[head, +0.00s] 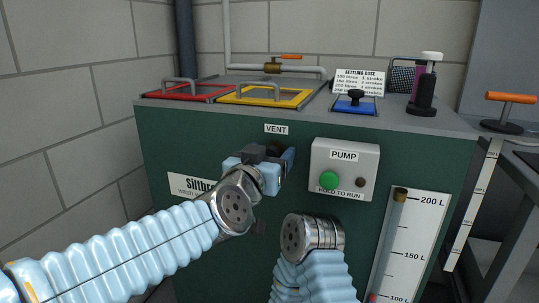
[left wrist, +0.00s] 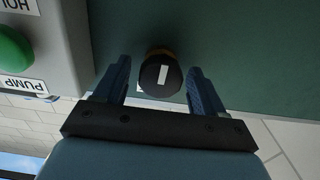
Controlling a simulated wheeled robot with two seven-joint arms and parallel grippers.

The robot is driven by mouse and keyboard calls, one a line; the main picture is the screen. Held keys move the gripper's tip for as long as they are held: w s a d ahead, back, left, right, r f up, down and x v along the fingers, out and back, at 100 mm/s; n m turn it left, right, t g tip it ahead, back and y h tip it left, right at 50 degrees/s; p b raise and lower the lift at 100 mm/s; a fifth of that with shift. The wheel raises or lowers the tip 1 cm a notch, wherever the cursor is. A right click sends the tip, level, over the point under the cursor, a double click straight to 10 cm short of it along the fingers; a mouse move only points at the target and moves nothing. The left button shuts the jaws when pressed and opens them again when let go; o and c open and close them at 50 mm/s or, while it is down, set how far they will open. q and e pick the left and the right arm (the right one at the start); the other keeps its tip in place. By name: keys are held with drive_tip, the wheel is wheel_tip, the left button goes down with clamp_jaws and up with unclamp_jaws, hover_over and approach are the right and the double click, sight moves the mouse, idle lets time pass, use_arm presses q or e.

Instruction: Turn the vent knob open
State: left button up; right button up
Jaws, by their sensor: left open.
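The vent knob (left wrist: 160,75) is a round black knob with a white mark on its face, set on the green cabinet front. In the head view it sits just below the VENT label (head: 276,129), mostly hidden behind my left gripper (head: 282,160). In the left wrist view my left gripper (left wrist: 160,92) is open, with one blue finger on each side of the knob and a visible gap on both sides. My right arm shows low in the middle of the head view, but its fingers are hidden.
The pump box (head: 344,170) with its green button (head: 329,180) juts out just right of the knob. A level gauge (head: 412,240) stands at the cabinet's right. Red and yellow framed lids (head: 265,97), a blue lid (head: 354,105) and a dark pump bottle (head: 424,92) are on top.

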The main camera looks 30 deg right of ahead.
use_arm(q)
drive_tip(key=shift+c, duration=0.5)
drive_tip(key=c, duration=0.9)
drive_tip(key=shift+n, duration=0.4)
drive_tip(key=n, duration=0.3)
drive_tip(key=shift+w+n, duration=0.1)
drive_tip(key=shift+n, duration=0.2)
drive_tip(key=n, duration=0.4)
drive_tip(key=shift+a+f+n+b, duration=0.1)
drive_tip(key=shift+n+b, duration=0.2)
drive_tip(key=shift+b, duration=0.1)
drive_tip(key=n+b, duration=0.1)
drive_tip(key=n, duration=0.3)
drive_tip(key=shift+w+f, duration=0.1)
drive_tip(key=shift+f+n+b, duration=0.1)
drive_tip(key=shift+n+b, duration=0.35)
drive_tip(key=shift+n, duration=2.05)
